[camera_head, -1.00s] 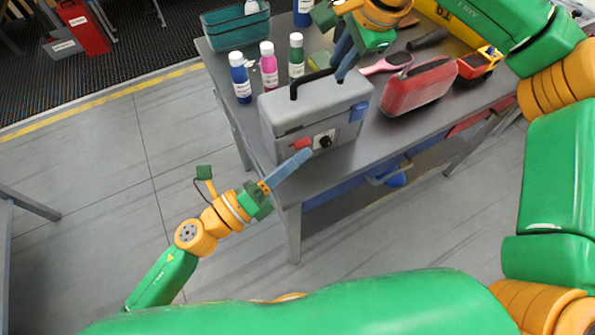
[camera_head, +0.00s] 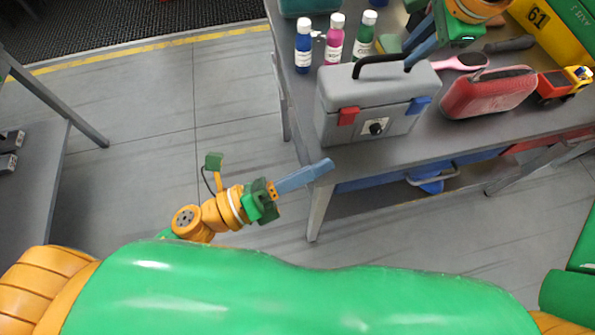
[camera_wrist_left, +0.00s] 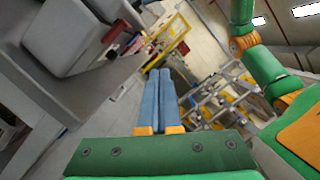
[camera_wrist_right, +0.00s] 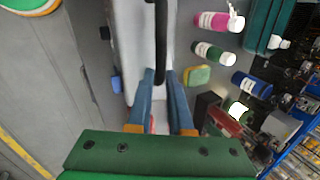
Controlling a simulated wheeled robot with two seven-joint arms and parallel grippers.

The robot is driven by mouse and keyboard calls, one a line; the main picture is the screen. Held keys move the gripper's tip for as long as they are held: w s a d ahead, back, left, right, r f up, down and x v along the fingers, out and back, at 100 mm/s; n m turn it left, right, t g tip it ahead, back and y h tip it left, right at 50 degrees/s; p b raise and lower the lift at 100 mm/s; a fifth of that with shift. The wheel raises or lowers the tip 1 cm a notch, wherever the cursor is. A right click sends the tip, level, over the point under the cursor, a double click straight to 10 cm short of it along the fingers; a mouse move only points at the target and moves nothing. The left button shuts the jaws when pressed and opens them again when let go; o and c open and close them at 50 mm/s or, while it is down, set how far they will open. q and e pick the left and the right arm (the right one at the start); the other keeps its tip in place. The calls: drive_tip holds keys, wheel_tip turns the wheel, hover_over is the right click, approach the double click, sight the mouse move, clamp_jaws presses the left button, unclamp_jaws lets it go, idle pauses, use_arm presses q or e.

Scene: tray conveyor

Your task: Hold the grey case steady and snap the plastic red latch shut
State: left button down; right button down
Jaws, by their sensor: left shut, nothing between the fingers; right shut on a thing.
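The grey case (camera_head: 345,95) stands upright on the table with its lid down and a black handle (camera_head: 380,58) on top. The red latch (camera_head: 348,116) lies flat against the front left, across the lid seam, much like the blue latch (camera_head: 418,105) at the right. The red latch also shows in the left wrist view (camera_wrist_left: 116,32). My left gripper (camera_head: 328,166) is shut and empty, below and in front of the case, apart from it. My right gripper (camera_head: 412,58) is shut on the case's handle near its right end; the handle passes between its fingers in the right wrist view (camera_wrist_right: 161,90).
Blue, pink and green bottles (camera_head: 335,40) stand behind the case. A red case (camera_head: 487,93), a pink brush (camera_head: 460,62) and a toy truck (camera_head: 557,86) lie to its right. The table's front edge is close below the case. Floor left of the table is clear.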

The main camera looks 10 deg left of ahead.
use_arm(q)
drive_tip(key=shift+r+v, duration=0.15)
drive_tip(key=shift+v, duration=0.75)
drive_tip(key=shift+r+v, duration=0.15)
drive_tip(key=shift+v, duration=0.75)
use_arm(e)
drive_tip(key=c, duration=0.8)
unclamp_jaws()
drive_tip(key=shift+o, duration=0.2)
